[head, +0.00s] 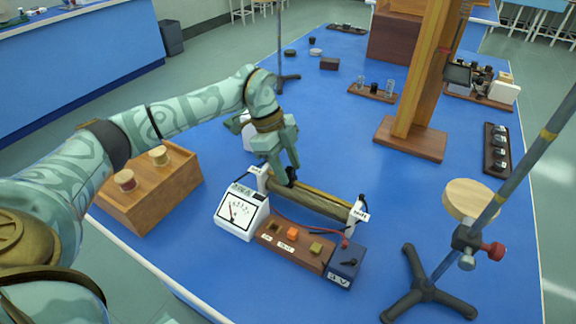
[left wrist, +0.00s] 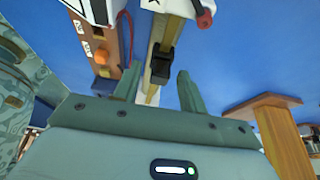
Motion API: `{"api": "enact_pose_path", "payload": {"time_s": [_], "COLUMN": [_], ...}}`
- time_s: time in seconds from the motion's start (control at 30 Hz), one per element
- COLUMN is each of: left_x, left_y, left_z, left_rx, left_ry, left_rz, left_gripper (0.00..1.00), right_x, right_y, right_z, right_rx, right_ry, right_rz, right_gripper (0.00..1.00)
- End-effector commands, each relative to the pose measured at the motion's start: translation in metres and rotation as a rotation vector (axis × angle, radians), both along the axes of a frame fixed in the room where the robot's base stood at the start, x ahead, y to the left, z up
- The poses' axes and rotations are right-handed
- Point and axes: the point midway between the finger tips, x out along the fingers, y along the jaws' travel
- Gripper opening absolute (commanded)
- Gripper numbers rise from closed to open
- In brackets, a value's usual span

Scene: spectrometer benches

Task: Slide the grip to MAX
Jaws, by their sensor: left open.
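The slide rheostat (head: 318,198) lies on the blue bench, a long brownish tube between white end pieces. Its small black grip (head: 291,175) sits near the left end of the tube in the head view. Both end labels are too small to read surely. My left gripper (head: 284,160) is over that end, pointing down, and partly hides the grip. In the left wrist view the black grip (left wrist: 162,66) shows beyond and between the two spread fingertips of my left gripper (left wrist: 157,85). I cannot tell whether a finger touches it. My right gripper is not in view.
A white meter (head: 241,212), a wooden switch board (head: 293,247) and a dark blue box (head: 344,262) stand in front of the rheostat. A wooden box (head: 150,190) is at left. A metal stand (head: 425,288) is at right. Blue bench is clear behind the rheostat.

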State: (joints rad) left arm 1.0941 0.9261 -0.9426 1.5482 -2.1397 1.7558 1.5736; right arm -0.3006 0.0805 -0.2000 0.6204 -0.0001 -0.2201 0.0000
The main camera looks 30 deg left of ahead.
Motion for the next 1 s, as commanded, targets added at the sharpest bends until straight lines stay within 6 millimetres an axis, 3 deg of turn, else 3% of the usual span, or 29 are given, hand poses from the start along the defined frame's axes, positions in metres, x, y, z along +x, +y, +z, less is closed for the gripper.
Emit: {"api": "enact_pose_path", "payload": {"time_s": [0.13, 0.3, 0.47, 0.73, 1.0], "left_x": [0.000, 0.000, 0.000, -0.002, -0.002], "left_y": [0.000, 0.000, 0.004, 0.043, 0.047], "left_z": [0.001, 0.001, 0.001, 0.003, 0.001], "left_rx": [0.000, 0.000, 0.001, 0.002, 0.004], "left_ry": [0.000, 0.000, 0.000, 0.000, -0.002], "left_rz": [-0.001, -0.001, 0.000, 0.002, 0.001], "left_gripper": [0.42, 0.00, 0.00, 0.00, 0.00], "right_x": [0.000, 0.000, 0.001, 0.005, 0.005], "right_y": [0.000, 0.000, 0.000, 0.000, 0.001], "right_z": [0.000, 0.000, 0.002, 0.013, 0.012], "right_rx": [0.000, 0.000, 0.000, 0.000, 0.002], "right_ry": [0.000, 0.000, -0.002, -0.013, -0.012], "right_rz": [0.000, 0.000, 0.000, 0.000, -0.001], "right_gripper": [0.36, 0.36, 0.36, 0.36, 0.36]}}
